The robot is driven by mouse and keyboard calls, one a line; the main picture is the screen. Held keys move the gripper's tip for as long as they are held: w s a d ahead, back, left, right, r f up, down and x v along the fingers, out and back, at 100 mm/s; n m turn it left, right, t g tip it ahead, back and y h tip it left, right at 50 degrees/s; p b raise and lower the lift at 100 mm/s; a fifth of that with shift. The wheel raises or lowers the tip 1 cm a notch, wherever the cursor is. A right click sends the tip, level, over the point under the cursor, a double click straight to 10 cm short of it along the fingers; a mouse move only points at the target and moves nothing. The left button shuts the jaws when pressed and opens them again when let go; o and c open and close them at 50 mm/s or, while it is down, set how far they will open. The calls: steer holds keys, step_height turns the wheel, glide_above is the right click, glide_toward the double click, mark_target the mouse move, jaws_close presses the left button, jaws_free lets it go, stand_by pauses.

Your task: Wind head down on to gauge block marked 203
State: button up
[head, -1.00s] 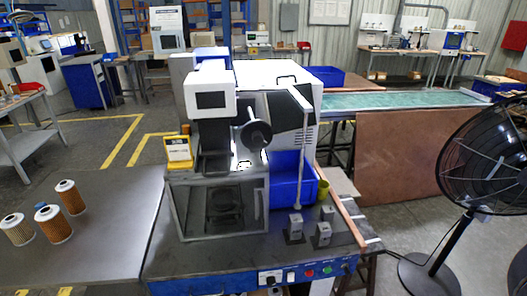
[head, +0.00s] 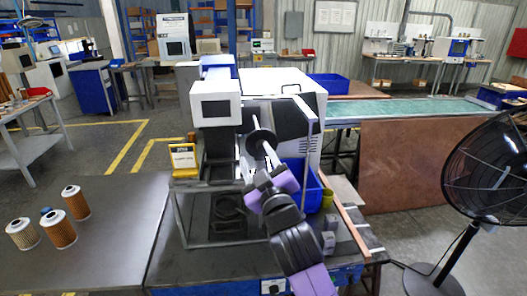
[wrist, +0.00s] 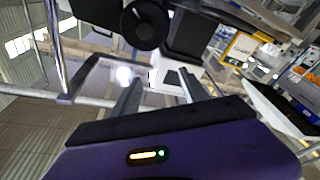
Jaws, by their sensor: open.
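The press-like machine has a white head housing with a dark screen (head: 215,103). A black handwheel (head: 262,140) is on its right side and also shows at the top of the wrist view (wrist: 145,24). My gripper (head: 259,163) is open and empty just below and in front of the handwheel, apart from it in the wrist view. Small grey blocks (head: 328,241) stand on the bench right of the machine, partly behind my arm. Their markings are too small to read. A dark round seat (head: 229,205) lies inside the machine's lower frame.
Several filter cartridges (head: 58,230) stand on the left table. A black fan (head: 490,165) stands at the far right.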

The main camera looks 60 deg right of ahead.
mark_target(263, 149)
steer(key=w+d+f+g, duration=0.1)
steer(key=d, duration=0.2)
steer(key=w+d+f+g+p, duration=0.1)
steer(key=d, duration=0.2)
steer(key=w+d+f+g+p, duration=0.1)
steer(key=w+d, duration=0.1)
steer(key=d, duration=0.1)
steer(key=shift+d+f+h, duration=0.1)
steer(key=shift+f+h, duration=0.15)
steer(key=shift+h, duration=0.05)
steer(key=shift+c, duration=0.2)
jaws_close()
